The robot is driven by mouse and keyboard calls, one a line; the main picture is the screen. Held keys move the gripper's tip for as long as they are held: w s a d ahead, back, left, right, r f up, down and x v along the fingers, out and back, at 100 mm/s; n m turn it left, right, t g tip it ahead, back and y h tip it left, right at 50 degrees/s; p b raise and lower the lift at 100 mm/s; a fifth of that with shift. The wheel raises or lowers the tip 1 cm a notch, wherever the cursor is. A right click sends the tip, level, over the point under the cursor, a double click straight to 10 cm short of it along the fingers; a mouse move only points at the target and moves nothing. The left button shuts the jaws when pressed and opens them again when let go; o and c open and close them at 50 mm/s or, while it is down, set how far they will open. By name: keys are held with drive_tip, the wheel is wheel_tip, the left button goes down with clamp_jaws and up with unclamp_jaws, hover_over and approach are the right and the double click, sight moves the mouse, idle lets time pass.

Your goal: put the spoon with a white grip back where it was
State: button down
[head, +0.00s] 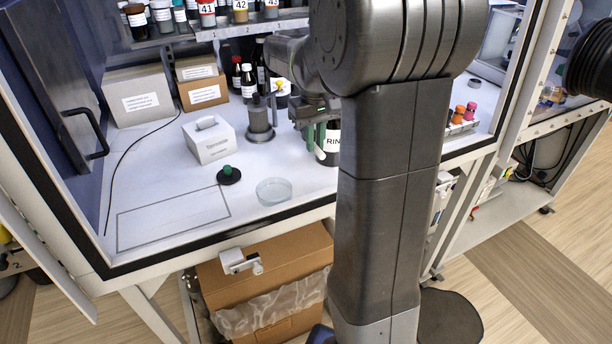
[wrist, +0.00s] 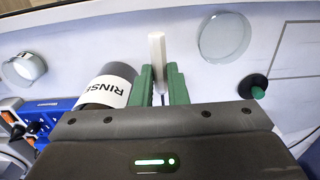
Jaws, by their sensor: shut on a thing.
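The spoon with a white grip (wrist: 157,50) shows in the wrist view between the two green fingers of my gripper (wrist: 161,80). Its white grip sticks out past the fingertips and a thin part runs back between them. The spoon's bowl is hidden. In the head view my gripper (head: 315,138) is inside the enclosure, above the worktop and just left of the RINSE bottle (head: 332,142); I cannot make out the spoon there. In the wrist view the RINSE bottle (wrist: 108,88) is close beside the left finger.
A grey cylinder (head: 260,122) stands left of my gripper. A glass dish (head: 273,191), a black disc with a green knob (head: 228,175) and a white tissue box (head: 209,140) are on the worktop. An outlined rectangle (head: 160,235) at front left is empty. Orange-capped vials are at right.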

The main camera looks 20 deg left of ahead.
sight(314, 183)
drive_tip(key=shift+w+a+f, duration=0.15)
drive_tip(key=shift+f, duration=0.15)
wheel_tip(314, 183, down, 10)
drive_tip(key=shift+r, duration=0.15)
drive_tip(key=c, duration=1.4)
unclamp_jaws()
drive_tip(key=shift+c, duration=0.2)
wheel_tip(314, 183, up, 12)
drive_tip(key=shift+r, duration=0.1)
